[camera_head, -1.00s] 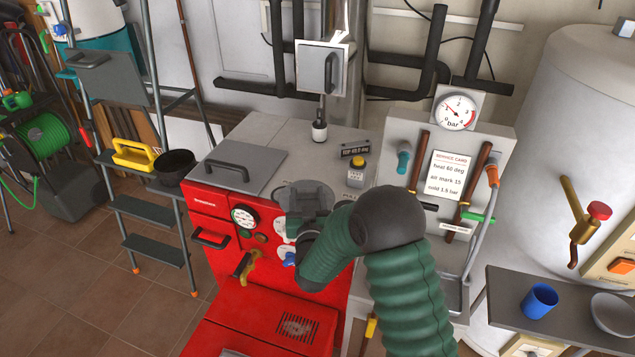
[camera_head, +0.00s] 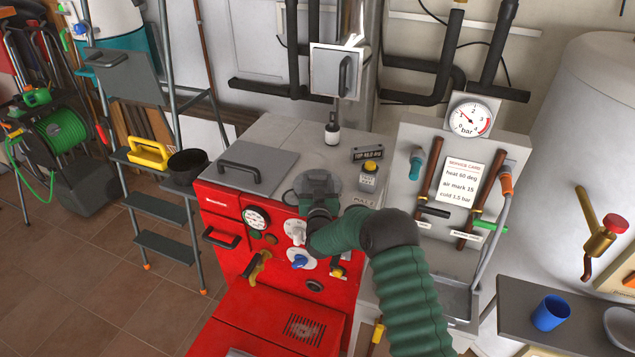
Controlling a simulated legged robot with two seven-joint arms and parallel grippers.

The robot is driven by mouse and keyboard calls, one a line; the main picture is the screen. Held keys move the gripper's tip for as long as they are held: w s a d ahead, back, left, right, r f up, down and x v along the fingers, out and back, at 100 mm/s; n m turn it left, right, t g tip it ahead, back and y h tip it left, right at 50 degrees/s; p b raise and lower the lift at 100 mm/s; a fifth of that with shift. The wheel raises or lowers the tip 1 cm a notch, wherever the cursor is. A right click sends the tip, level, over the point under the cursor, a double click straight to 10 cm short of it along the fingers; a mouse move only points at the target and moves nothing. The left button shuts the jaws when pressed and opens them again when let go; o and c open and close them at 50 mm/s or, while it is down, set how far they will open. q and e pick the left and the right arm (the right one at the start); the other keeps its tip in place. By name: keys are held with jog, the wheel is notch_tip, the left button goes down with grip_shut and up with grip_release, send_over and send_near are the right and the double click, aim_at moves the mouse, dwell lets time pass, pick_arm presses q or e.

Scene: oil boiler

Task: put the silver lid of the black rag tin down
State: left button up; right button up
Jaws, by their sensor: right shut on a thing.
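The black rag tin (camera_head: 188,166) stands open-topped on a step of the ladder at the left. My right gripper (camera_head: 316,186) is over the front of the red boiler's grey top, to the right of the tin and well apart from it. It is shut on the silver lid (camera_head: 337,184), a round grey disc mostly hidden behind the gripper. I cannot tell whether the lid touches the boiler top. My left gripper is not in view.
A grey hatch with a handle (camera_head: 255,166) lies left of my gripper on the boiler top. A dark-and-white bottle (camera_head: 332,130) stands behind.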

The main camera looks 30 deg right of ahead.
jog(key=o, duration=1.3)
jog(key=shift+f, duration=0.1)
jog(key=s+a+f+n+g+y, duration=0.2)
jog(key=s+a+n+g+y, duration=0.4)
jog(key=s+a, duration=1)
jog(key=shift+s+a+r+m+g+y+p, duration=0.35)
jog(key=shift+s+g, duration=0.9)
jog(key=shift+s, duration=2.9)
jog(key=shift+s+a+n+g+y+p, duration=0.2)
jog(key=shift+s+g+p, duration=0.85)
jog(key=shift+s, duration=3.1)
jog(key=shift+s+a+r+m+g+y+p, duration=0.35)
jog(key=shift+s+g, duration=1.15)
jog(key=shift+s, duration=2.65)
